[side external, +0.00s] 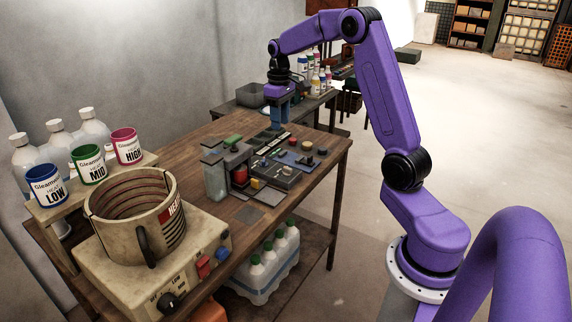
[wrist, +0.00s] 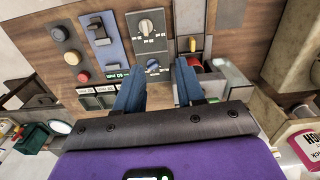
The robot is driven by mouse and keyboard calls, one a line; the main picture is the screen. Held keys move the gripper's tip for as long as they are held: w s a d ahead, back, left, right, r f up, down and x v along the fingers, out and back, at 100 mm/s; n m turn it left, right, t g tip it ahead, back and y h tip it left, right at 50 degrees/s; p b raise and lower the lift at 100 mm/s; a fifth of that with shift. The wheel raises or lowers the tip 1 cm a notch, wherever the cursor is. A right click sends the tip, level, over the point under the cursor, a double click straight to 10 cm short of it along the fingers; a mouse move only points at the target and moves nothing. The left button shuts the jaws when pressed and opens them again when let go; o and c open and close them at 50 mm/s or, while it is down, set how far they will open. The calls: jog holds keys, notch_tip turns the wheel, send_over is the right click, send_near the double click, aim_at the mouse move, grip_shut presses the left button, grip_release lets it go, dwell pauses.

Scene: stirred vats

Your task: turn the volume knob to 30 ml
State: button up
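In the wrist view, a pale round knob (wrist: 146,27) with a pointer sits on a grey panel (wrist: 134,18) with small marks around it. In the side view my gripper (side external: 280,118) points down above the far end of the control panels.
A blue switch panel (wrist: 105,45), a red button (wrist: 72,57) and green-lit displays (wrist: 118,73) lie beside the knobs. In the side view, a large vat (side external: 140,225) on a heater and paint-like cans (side external: 88,165) stand at the near left. The table's right edge is open.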

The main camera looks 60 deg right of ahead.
aim_at(286, 167)
jog(key=shift+m, duration=0.3)
jog(key=d+f, duration=0.1)
jog(key=f, duration=0.5)
jog(key=d+f, duration=0.1)
jog(key=f, duration=0.5)
jog(key=d+f, duration=0.1)
jog(key=f, duration=0.4)
jog(key=shift+d+f, duration=0.1)
jog(key=shift+f, duration=0.3)
grip_shut()
